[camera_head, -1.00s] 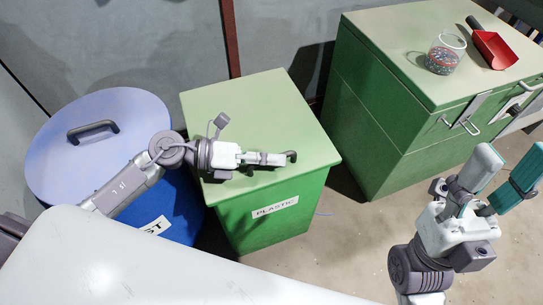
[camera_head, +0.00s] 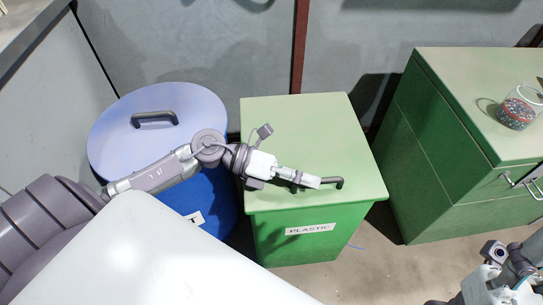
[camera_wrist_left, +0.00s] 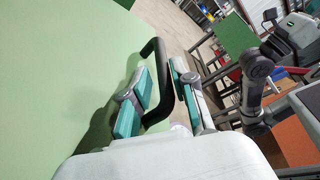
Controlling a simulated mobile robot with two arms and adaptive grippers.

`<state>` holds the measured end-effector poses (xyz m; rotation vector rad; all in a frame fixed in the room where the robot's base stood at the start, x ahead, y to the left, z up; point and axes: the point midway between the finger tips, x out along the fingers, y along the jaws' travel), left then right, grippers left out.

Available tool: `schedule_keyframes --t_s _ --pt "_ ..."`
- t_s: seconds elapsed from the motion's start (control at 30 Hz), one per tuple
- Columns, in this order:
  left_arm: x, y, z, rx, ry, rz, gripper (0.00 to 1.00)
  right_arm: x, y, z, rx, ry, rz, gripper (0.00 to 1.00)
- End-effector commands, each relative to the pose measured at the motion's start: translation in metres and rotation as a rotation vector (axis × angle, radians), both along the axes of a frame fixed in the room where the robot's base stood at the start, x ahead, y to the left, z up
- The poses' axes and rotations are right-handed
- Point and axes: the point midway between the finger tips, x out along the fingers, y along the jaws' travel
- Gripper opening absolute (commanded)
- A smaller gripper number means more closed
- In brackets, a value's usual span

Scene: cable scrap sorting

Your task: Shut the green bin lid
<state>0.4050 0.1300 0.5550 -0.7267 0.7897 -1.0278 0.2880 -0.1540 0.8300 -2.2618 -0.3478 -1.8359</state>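The green bin (camera_head: 300,246) with the PLASTIC label stands in the middle of the head view. Its pale green lid (camera_head: 300,130) lies flat over the top and looks closed. A dark handle (camera_head: 334,183) sits near the lid's front edge and also shows in the left wrist view (camera_wrist_left: 152,50). My left gripper (camera_head: 318,182) is low over the front of the lid at this handle. In the left wrist view its fingers are apart, one on each side of the handle. My right gripper (camera_head: 508,270) is partly cut off at the lower right, and its fingers are unclear.
A blue bin with a round lid (camera_head: 185,130) stands directly left of the green bin. A green cabinet (camera_head: 440,150) stands to the right, with a glass of granules (camera_head: 518,112) on top. A white surface (camera_head: 140,260) fills the lower left. Grey floor lies between bin and cabinet.

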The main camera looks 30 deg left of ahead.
Motion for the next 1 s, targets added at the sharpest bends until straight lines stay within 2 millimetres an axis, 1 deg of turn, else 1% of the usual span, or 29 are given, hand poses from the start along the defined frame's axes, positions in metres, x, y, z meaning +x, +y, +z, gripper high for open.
schedule_keyframes --t_s 0.03,0.2,0.3,0.4,0.5,0.6,1.0 --pt "-0.004 0.011 0.000 0.005 0.004 0.003 0.25 0.000 0.000 0.000 0.000 0.000 0.000 0.50" --pt "-0.015 0.046 0.009 0.006 0.003 0.003 0.25 0.000 0.000 0.000 0.000 0.000 0.000 0.50" --pt "-0.021 0.063 0.013 0.004 0.004 0.004 0.25 0.000 0.000 0.000 0.000 0.000 0.000 0.50" --pt "-0.024 0.076 0.016 0.003 0.002 0.004 0.25 0.000 0.000 0.000 0.000 0.000 0.000 0.50" --pt "-0.027 0.084 0.019 0.002 0.001 0.003 0.25 0.000 0.000 0.000 0.000 0.000 0.000 0.50" --pt "-0.028 0.087 0.020 0.003 -0.001 0.004 0.25 0.000 0.000 0.000 0.000 0.000 0.000 0.50" --pt "-0.028 0.087 0.020 0.001 -0.001 0.002 0.25 0.000 0.000 0.000 0.000 0.000 0.000 0.50"
